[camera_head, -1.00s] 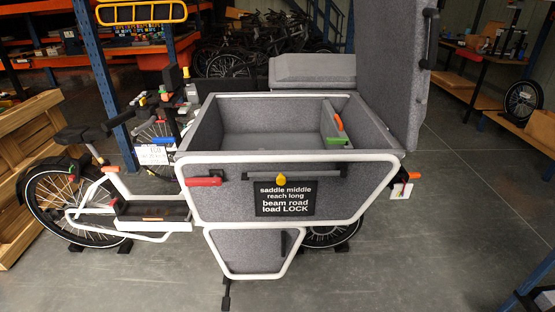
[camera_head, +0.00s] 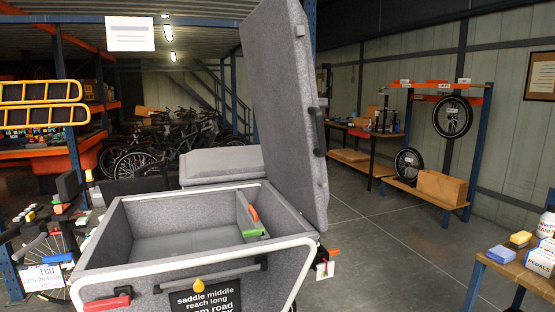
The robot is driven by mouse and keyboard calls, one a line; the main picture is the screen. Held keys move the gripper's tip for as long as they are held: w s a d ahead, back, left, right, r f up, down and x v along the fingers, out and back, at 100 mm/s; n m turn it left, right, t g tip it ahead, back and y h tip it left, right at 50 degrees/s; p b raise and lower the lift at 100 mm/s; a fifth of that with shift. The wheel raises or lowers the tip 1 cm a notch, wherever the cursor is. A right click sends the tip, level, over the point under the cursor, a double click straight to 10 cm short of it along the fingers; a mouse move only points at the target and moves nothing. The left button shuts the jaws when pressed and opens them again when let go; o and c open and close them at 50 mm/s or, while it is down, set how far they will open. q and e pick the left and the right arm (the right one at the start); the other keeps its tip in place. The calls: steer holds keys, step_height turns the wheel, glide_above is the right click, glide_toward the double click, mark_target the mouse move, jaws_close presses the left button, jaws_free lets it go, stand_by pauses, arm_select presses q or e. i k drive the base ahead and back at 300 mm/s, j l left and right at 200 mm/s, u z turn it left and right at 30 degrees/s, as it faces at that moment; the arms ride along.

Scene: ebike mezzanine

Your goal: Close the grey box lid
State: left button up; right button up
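The grey box (camera_head: 170,215) of a cargo bike stands in front of me with a white rim, its top open. Its grey lid (camera_head: 272,110) stands raised, nearly upright, at the right side of the box. A black handle (camera_head: 317,130) is on the lid's right face. Inside the box, by its right wall, lie a green item (camera_head: 253,233) and an orange-red item (camera_head: 253,213). The front wall carries a black bar, a red latch-like part (camera_head: 107,302) and a black text sign (camera_head: 206,298). Neither of my grippers shows.
A wooden table (camera_head: 520,268) with sponges and bottles stands at the lower right. A wheel rack (camera_head: 440,150) and a workbench (camera_head: 362,135) are at the back right. Bicycles (camera_head: 170,145) stand behind the box. The floor (camera_head: 400,260) right of the box is clear.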

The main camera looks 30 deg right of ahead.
mark_target(275, 37)
steer(key=z, duration=1.2)
steer(key=i+l+u, duration=0.4)
steer(key=i, duration=0.6)
steer(key=i+l+u, duration=0.45)
steer(key=i+l, duration=0.45)
